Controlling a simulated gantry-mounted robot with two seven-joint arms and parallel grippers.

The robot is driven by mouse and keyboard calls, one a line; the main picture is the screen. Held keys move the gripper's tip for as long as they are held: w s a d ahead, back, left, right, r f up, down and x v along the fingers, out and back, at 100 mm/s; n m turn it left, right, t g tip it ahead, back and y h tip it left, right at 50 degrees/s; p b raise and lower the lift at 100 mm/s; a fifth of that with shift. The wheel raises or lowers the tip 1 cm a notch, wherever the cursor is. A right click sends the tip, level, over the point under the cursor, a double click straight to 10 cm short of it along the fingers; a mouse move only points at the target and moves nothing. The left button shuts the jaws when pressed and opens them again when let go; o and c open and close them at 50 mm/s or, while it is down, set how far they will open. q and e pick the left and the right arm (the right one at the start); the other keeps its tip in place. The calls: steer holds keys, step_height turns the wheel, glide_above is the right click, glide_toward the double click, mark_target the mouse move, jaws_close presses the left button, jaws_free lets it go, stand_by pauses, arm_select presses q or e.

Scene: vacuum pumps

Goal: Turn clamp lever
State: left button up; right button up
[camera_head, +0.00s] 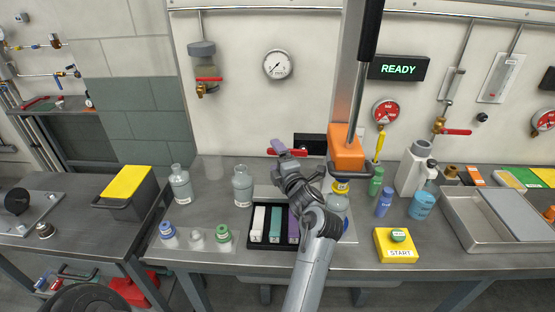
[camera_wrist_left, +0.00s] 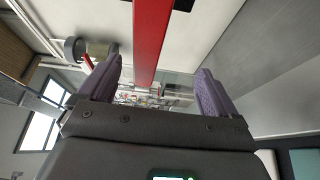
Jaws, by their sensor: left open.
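A red lever (camera_head: 298,153) sits low on the back wall, in front of a black box (camera_head: 310,141). My left gripper (camera_head: 279,147) is raised at this lever, its purple fingers overlapping the lever's left part. In the left wrist view my left gripper (camera_wrist_left: 158,80) is open, and a red bar (camera_wrist_left: 150,38) runs in from the top between its two fingers, with room on both sides. I cannot tell whether a finger touches it. My right gripper is not in view.
An orange block (camera_head: 346,152) with a tall black-gripped handle stands right of my left gripper. Below my arm is a black rack (camera_head: 252,240) with coloured blocks. Grey bottles (camera_head: 242,186) stand left. A yellow START box (camera_head: 390,250) and a metal tray (camera_head: 462,236) are right.

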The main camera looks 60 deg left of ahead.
arm_select(q)
steer(key=s+a, duration=0.3)
steer(key=s, duration=0.2)
steer(key=shift+p, duration=0.3)
steer(key=shift+a+r, duration=0.1)
steer(key=shift+r, duration=0.05)
stand_by(0.4)
